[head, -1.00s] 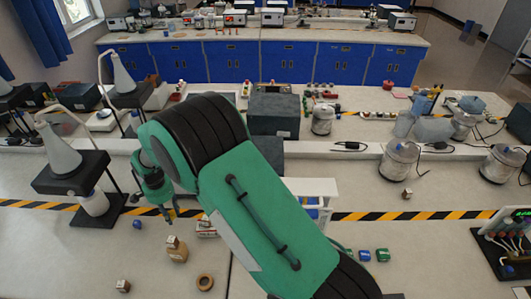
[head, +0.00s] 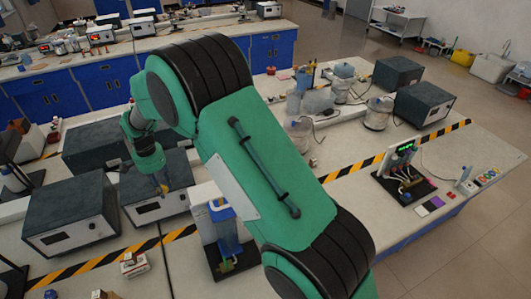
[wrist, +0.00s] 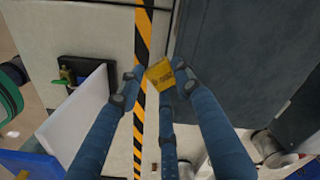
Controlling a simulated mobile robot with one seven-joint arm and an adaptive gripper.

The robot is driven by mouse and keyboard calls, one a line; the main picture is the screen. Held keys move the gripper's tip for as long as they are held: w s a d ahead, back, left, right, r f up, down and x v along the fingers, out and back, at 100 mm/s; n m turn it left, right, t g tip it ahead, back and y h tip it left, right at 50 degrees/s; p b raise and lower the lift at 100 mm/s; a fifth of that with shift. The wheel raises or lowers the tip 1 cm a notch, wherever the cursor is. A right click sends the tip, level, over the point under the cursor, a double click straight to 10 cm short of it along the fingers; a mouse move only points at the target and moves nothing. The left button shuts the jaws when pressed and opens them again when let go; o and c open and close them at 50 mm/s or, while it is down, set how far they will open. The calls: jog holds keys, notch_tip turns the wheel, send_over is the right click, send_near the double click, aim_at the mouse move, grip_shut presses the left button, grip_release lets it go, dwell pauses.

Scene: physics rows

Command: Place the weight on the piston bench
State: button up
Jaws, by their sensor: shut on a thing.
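My gripper (wrist: 164,78) is shut on a small yellow-gold block, the weight (wrist: 160,74), which has dark markings. In the head view my gripper (head: 160,186) is over a dark grey box, with a speck of yellow at its tips. An apparatus with a white panel and blue cylinder on a black base, which looks like the piston bench (head: 229,232), stands right of my gripper and partly behind my arm. In the wrist view its white panel (wrist: 82,118) is at the left, apart from the weight. The top of the apparatus is not clear.
Dark grey boxes (head: 70,212) stand left of and below my gripper. A yellow-black stripe (head: 180,234) runs along the table. A small red-and-white box (head: 132,264) lies near the front. A panel with green lights (head: 402,152) and metal vessels (head: 377,113) stand at the right.

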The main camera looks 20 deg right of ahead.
jog(key=s+d+m, duration=0.2)
jog(key=d, duration=2.1)
jog(key=s+d+f+m, duration=0.1)
jog(key=s+d, duration=0.3)
jog(key=d, duration=0.3)
jog(key=s+d+f, duration=0.1)
jog(key=s+d, duration=0.3)
jog(key=d, duration=0.2)
jog(key=s+f+m+b, duration=0.2)
jog(key=s+f, duration=0.3)
jog(key=s, duration=0.8)
jog(key=s+a+f+m+b, duration=0.1)
jog(key=s+f, duration=0.4)
jog(key=s, duration=0.9)
jog(key=s+a+f+m+b, duration=0.1)
jog(key=s+f, duration=0.4)
jog(key=s, duration=0.8)
jog(key=shift+s+m+b, duration=0.35)
jog(key=shift+m+b, duration=0.45)
jog(key=shift+b, duration=0.05)
jog(key=shift+w, duration=0.15)
jog(key=shift+c, duration=0.2)
